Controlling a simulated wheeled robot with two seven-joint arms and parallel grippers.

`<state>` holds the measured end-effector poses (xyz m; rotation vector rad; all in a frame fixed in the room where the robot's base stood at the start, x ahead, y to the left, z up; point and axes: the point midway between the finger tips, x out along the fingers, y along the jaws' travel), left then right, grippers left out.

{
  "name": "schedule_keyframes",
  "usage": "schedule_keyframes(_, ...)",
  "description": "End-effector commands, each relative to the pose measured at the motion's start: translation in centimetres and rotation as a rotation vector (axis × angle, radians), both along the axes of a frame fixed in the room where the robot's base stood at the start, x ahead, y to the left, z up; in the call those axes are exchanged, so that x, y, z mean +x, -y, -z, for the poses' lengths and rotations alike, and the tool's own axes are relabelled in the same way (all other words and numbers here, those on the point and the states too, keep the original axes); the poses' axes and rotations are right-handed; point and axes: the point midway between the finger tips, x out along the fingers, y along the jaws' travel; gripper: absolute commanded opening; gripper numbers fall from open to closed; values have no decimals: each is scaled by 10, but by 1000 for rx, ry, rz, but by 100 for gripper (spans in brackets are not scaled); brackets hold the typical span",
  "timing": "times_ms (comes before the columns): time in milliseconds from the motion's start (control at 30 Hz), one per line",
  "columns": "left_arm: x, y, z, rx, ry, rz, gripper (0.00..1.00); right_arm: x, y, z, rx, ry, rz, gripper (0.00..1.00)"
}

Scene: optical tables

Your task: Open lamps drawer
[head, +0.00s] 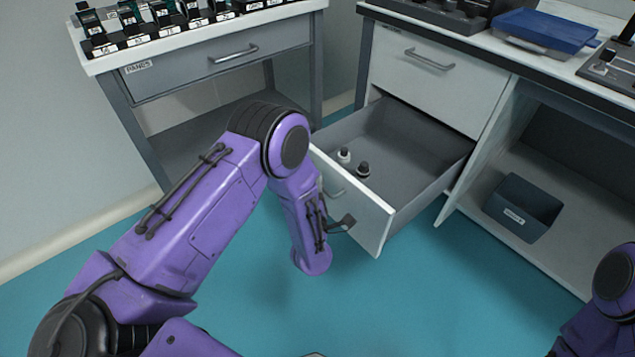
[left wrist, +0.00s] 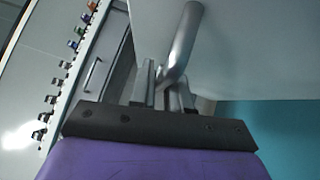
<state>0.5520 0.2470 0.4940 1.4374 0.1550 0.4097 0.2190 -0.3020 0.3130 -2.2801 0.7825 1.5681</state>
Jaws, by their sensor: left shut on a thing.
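The lower drawer (head: 374,222) of the right-hand cabinet stands pulled well out, its front panel towards me. My left gripper (head: 344,223) is at the drawer front, partly hidden by my purple forearm. In the left wrist view, my left gripper (left wrist: 164,92) is shut on the grey bar handle (left wrist: 183,42) of the drawer. Part of the handle (head: 334,193) shows in the head view too. My right gripper is out of view.
A closed upper drawer (head: 425,75) sits above the open one. An open shelf to the right holds a dark bin (head: 523,207). The teal floor before the drawer is clear.

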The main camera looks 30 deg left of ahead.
Motion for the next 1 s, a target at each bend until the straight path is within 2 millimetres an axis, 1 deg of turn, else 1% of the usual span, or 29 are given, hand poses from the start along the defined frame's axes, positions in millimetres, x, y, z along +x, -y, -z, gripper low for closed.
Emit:
schedule_keyframes(67,-1,1,1,-1,-3,4,0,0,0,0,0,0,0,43)
schedule_keyframes(100,-1,1,1,0,-4,4,20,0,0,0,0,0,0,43)
schedule_keyframes(133,-1,1,1,-1,-3,3,30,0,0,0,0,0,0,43)
schedule_keyframes(167,-1,1,1,-1,-3,3,35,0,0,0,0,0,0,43)
schedule_keyframes(433,-1,0,1,0,-2,0,35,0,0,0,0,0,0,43)
schedule_keyframes(533,-9,3,1,1,-4,2,35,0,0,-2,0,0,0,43)
schedule_keyframes(633,-28,11,3,2,-6,5,35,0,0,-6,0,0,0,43)
schedule_keyframes(833,-72,29,11,1,-6,6,35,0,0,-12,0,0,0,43)
schedule_keyframes(900,-84,33,13,1,-5,4,35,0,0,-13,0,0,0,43)
schedule_keyframes(1000,-95,37,15,0,-4,3,35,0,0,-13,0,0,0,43)
